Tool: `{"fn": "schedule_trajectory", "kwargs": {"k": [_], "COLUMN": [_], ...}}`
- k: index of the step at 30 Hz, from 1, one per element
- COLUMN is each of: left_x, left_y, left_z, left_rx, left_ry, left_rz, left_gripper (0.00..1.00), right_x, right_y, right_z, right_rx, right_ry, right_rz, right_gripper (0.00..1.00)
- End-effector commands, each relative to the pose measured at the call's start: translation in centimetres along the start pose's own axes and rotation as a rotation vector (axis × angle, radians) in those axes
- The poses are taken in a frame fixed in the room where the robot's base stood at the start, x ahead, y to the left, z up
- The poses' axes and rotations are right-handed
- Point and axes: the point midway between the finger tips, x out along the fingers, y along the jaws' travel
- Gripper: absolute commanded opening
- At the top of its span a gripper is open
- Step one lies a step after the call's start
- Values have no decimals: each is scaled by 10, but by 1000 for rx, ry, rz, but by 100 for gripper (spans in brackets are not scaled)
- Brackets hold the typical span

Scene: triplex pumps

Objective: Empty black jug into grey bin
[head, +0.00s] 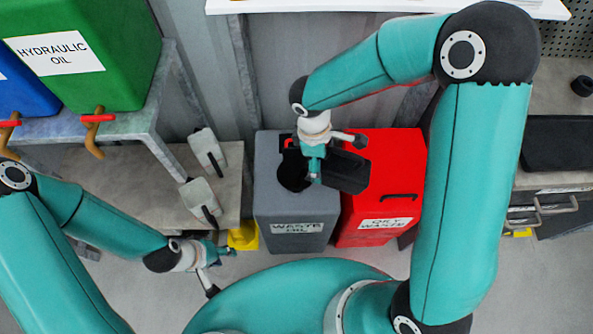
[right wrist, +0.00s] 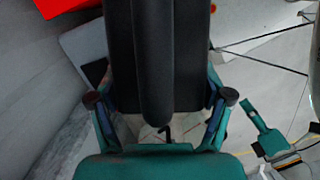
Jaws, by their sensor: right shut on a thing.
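The black jug (head: 345,171) is held tilted on its side over the grey bin (head: 297,246), its right end reaching over the red bin. The grey bin is labelled "WASTE OIL" and has a dark round opening in its lid, just left of the jug. My right gripper (head: 318,152) is shut on the jug's handle. In the right wrist view the black jug (right wrist: 120,60) and its handle lie between the two fingers of my right gripper (right wrist: 160,98). The jug's mouth and any liquid cannot be made out. My left gripper (head: 219,271) is at lower left, fingers spread, empty.
Two pale jugs (head: 206,150) stand on a low bench to the left. A green hydraulic oil tank (head: 120,85) with a tap sits on a shelf at upper left. Drawers (head: 545,210) are at right.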

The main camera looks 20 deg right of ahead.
Motion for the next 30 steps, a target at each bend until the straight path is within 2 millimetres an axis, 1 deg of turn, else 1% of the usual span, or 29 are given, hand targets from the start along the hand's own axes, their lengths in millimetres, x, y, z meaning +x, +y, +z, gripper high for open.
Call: {"fn": "schedule_trajectory", "kwargs": {"k": [30], "left_x": [-4], "left_y": [1], "left_z": [0], "left_rx": [0], "left_ry": [0], "left_rz": [0], "left_gripper": [40], "right_x": [-3], "right_y": [0], "right_z": [-8], "right_rx": [0], "right_ry": [-53], "right_rz": [0], "right_gripper": [9]}}
